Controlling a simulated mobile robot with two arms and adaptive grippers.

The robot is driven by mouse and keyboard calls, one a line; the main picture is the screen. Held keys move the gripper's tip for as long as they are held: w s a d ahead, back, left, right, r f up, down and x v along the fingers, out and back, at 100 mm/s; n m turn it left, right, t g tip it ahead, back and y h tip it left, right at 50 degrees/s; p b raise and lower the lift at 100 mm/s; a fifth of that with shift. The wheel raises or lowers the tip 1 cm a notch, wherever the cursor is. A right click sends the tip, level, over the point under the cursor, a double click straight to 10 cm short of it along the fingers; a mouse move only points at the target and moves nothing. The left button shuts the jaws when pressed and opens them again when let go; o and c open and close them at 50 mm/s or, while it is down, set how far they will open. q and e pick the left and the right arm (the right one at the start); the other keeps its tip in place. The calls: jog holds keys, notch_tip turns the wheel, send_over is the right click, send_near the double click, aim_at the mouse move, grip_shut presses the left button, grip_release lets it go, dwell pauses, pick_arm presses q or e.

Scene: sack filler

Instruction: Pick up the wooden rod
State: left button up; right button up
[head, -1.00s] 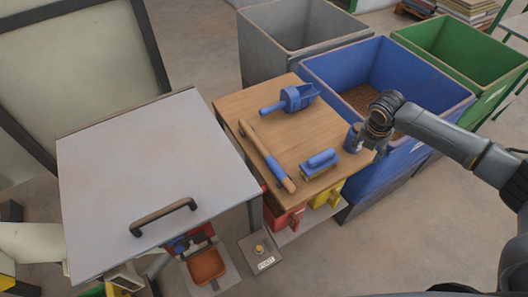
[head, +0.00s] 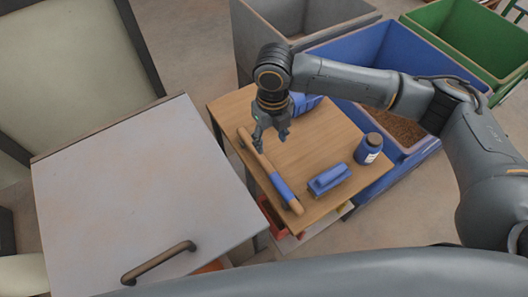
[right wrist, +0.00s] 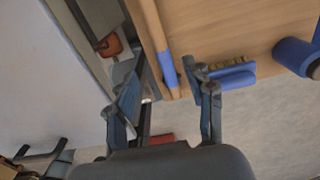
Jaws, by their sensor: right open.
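The wooden rod (head: 291,201) lies along the left edge of the small wooden table, tan with a blue band toward its near end. My right gripper (head: 270,142) is open and hangs over the rod's far part, partly covering it. In the right wrist view the rod (right wrist: 153,25) runs down between the two spread fingers (right wrist: 162,82). The fingers look apart from it, but I cannot tell the exact height. My left gripper is not in view.
On the wooden table (head: 318,140) are a blue brush (head: 330,179), a blue jar (head: 368,148) and a blue scoop (head: 306,102) partly hidden by my arm. A grey lidded bench (head: 130,190) stands left. Grey, blue and green bins stand behind and right.

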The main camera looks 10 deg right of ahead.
jog(key=p, duration=0.1)
send_over(270, 169)
notch_tip(270, 169, down, 8)
jog(key=shift+s+r, duration=0.15)
jog(key=shift+r, duration=0.1)
jog(key=shift+f, duration=0.25)
notch_tip(270, 169, down, 3)
jog(key=shift+r+p, duration=0.1)
jog(key=shift+p, duration=1.05)
notch_tip(270, 169, down, 2)
jog(key=shift+f, duration=0.1)
jog(key=shift+w+f, duration=0.1)
jog(key=shift+w, duration=0.1)
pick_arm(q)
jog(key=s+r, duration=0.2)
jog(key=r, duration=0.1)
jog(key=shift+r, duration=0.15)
pick_arm(e)
grip_shut()
